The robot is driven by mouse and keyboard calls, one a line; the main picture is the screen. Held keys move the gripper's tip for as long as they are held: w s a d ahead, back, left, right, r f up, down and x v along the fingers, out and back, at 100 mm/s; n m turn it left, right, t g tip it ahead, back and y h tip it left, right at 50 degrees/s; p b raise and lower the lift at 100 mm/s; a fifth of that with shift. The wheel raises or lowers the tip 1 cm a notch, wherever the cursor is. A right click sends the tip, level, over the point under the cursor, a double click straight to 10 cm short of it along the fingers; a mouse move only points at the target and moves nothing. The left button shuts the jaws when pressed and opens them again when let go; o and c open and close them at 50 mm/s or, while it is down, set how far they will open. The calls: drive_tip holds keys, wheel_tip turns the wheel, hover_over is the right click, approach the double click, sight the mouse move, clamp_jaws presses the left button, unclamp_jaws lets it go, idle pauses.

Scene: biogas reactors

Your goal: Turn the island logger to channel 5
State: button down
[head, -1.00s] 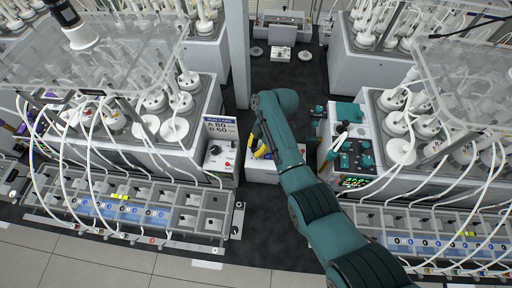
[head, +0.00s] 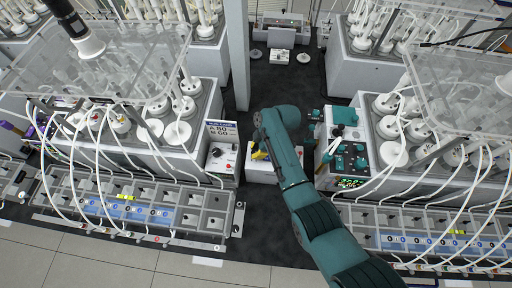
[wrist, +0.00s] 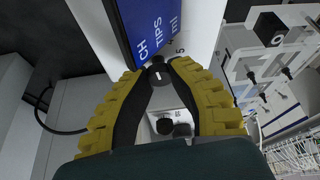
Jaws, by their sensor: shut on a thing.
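The logger is a white box (head: 262,177) low in the gap between the two reactor benches in the head view. My gripper (head: 259,150) is over its top, with its yellow fingers partly hidden by my arm. In the wrist view my gripper (wrist: 159,68) has its yellow fingers shut on a small black knob (wrist: 158,76). The knob's pointer and setting cannot be read.
A control box with a red button (head: 216,158) stands close left of the logger. A teal-knobbed panel (head: 347,155) stands to the right. Benches with tubing and glassware flank both sides. Dark floor (head: 262,215) lies open in front.

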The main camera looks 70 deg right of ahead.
drive_tip(key=shift+a+f+m+h+p, duration=0.15)
drive_tip(key=shift+m+h+p, duration=0.4)
drive_tip(key=shift+m, duration=0.55)
drive_tip(key=shift+a+f+m+h+p, duration=0.1)
drive_tip(key=shift+m+h+p, duration=0.4)
drive_tip(key=shift+m, duration=0.6)
drive_tip(key=c, duration=0.8)
unclamp_jaws()
drive_tip(key=shift+d+r, duration=0.1)
drive_tip(key=shift+r, duration=0.1)
drive_tip(key=shift+s+r, duration=0.15)
drive_tip(key=shift+r, duration=0.25)
drive_tip(key=v, duration=1.1)
drive_tip(key=shift+s, duration=0.2)
drive_tip(key=shift+d, duration=0.1)
